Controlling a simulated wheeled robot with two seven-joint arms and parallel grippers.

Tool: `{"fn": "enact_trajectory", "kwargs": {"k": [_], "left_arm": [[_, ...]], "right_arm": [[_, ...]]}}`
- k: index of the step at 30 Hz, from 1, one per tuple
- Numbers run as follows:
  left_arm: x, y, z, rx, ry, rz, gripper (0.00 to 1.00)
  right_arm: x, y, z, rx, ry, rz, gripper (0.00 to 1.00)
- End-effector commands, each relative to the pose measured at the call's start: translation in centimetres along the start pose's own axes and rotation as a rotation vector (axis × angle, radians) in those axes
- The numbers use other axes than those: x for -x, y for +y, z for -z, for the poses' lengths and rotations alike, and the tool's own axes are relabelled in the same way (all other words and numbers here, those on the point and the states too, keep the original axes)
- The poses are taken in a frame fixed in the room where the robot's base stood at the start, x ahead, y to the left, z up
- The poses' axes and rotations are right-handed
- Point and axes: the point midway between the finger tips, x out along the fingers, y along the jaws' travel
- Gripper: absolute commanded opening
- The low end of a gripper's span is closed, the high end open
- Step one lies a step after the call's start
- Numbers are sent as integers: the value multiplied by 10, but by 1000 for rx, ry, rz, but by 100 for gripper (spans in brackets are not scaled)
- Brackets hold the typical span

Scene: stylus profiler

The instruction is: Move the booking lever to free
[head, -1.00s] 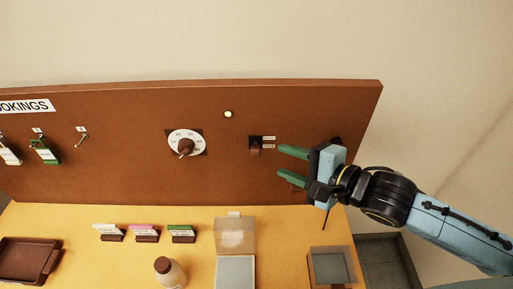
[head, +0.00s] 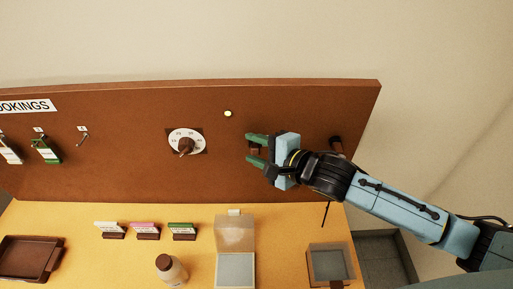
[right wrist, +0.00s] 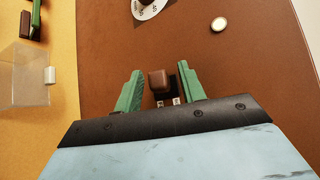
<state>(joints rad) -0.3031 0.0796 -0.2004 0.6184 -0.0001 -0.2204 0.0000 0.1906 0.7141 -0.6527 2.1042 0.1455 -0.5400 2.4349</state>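The booking lever (right wrist: 158,80) is a small brown block on a dark plate on the upright brown board. In the head view it (head: 255,150) is partly hidden by my right gripper (head: 254,148). The right gripper is open, its two green fingers on either side of the lever. In the right wrist view the fingers (right wrist: 157,90) flank the lever, with a gap on the left side and the right finger closer. Small white labels sit by the lever, their text unreadable now. My left gripper is not in view.
A dial (head: 186,142) is left of the lever, and a small round lamp (head: 228,114) is above it. Tags hang on hooks at the board's left. On the yellow table stand a clear-lidded box (head: 235,235), a bottle (head: 170,269), card holders (head: 146,232) and a brown tray (head: 30,258).

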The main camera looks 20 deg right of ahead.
Motion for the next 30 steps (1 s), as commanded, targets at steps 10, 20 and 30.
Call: {"fn": "enact_trajectory", "kwargs": {"k": [10,20,30], "left_arm": [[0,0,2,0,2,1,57],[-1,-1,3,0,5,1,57],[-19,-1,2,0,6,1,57]], "right_arm": [[0,0,0,0,0,0,2],[0,1,0,2,0,3,0],[-1,12,2,83,2,93,0]]}}
